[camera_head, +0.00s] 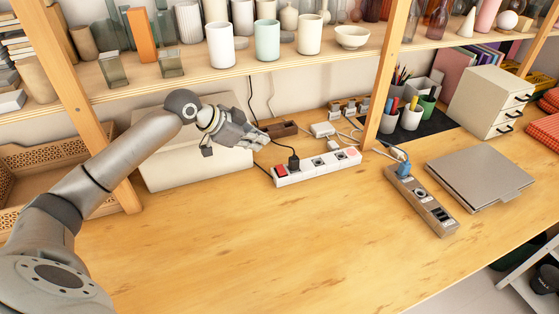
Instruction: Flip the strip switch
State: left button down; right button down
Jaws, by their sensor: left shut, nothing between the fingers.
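A white power strip (318,166) lies on the wooden table just right of my left gripper. A red switch (281,171) is at its left end, and a black plug stands in it beside the switch. My left gripper (262,143) is shut and empty, above and behind the left end of the white strip, apart from the red switch. Whether either switch is on or off is too small to tell. My right gripper is not in view.
A shelf with cups and vases (268,40) hangs above, with wooden posts (389,70) at both sides. A beige box (190,165) stands behind my left arm. A grey laptop (478,174) lies at right. The front table is clear.

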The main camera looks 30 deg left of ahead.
pick_arm(q)
jog(key=p, duration=0.2)
send_over(279, 169)
jog(key=s, duration=0.1)
jog(key=f, duration=0.6)
jog(key=shift+d+f, duration=0.1)
jog(key=shift+d, duration=0.2)
jog(key=f, duration=0.3)
jog(key=shift+w+a+f, duration=0.1)
jog(key=shift+w+f, duration=0.2)
jog(key=shift+w, duration=0.05)
jog(key=shift+a+f, duration=0.1)
jog(key=shift+f, duration=0.45)
jog(key=shift+w, duration=0.1)
